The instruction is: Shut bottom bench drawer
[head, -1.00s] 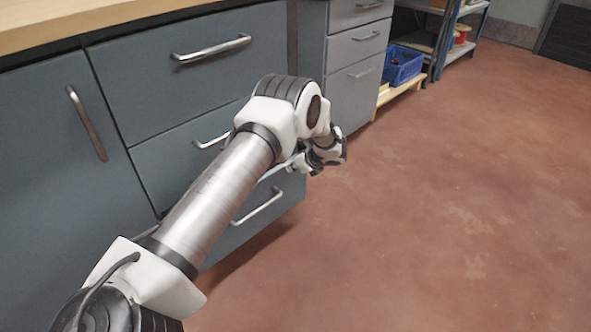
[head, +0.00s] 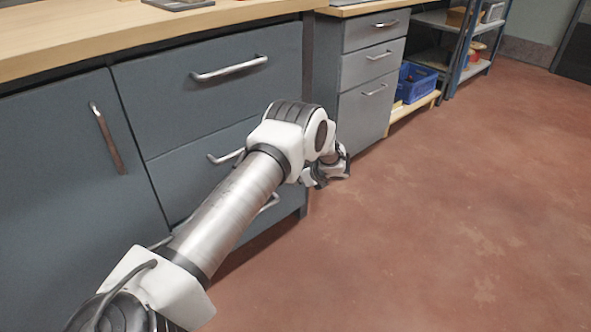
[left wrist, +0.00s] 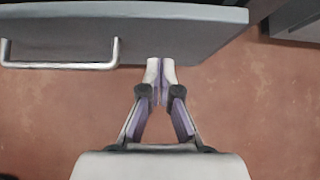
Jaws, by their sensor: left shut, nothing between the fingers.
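The bottom bench drawer (head: 288,208) is grey-blue and low in the bench, partly hidden behind my left arm in the head view. Part of its bar handle (head: 269,203) shows beside the arm. In the left wrist view the drawer front (left wrist: 185,35) spans the top, with the handle (left wrist: 60,66) at the left. My left gripper (head: 335,172) is shut and empty. In the left wrist view its fingertips (left wrist: 160,64) are at the drawer front, right of the handle; I cannot tell if they touch. Any small gap left at the drawer is hidden.
The drawers above, with the top handle (head: 230,68), look shut. A cabinet door (head: 60,190) is at the left. A second drawer unit (head: 365,115), a blue crate (head: 418,83) and a shelf rack stand further back. The red floor (head: 430,240) at the right is clear.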

